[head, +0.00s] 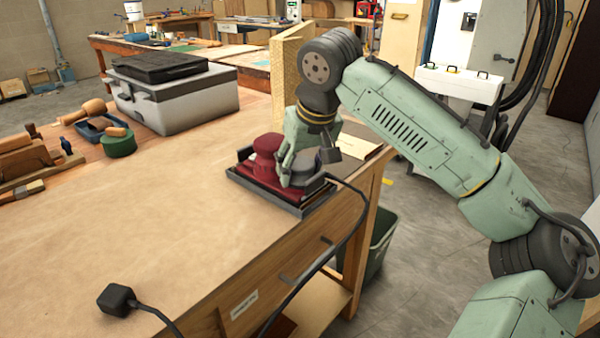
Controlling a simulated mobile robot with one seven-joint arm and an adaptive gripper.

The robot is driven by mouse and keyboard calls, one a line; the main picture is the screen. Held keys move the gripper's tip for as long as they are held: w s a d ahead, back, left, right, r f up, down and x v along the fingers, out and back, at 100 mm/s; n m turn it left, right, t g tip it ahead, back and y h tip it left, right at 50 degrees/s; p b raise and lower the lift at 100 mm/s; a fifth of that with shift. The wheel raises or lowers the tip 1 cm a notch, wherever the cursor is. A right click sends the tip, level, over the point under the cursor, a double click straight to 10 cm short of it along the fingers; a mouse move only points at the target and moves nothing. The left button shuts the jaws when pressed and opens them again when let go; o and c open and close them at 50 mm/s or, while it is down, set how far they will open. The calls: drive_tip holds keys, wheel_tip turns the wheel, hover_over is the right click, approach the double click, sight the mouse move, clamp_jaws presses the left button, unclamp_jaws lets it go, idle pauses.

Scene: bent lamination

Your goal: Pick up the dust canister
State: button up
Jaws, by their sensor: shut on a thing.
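A red sander (266,150) sits in a shallow dark tray (300,211) near the right edge of the workbench. A dark grey rounded part (307,166) at its right side looks like the dust canister. My gripper (290,180) points down at this part from above, with its green fingers over the right half of the tray. It is shut on the canister, though the fingers hide part of the grip. I cannot tell whether the canister is apart from the sander or clear of the tray.
A black cable (352,235) runs from the tray over the bench edge to a black plug (117,299) at the front. A grey case (175,98), a green tape roll (118,143) and wooden tools stand at the back left.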

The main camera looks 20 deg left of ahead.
drive_tip(key=c, duration=0.4)
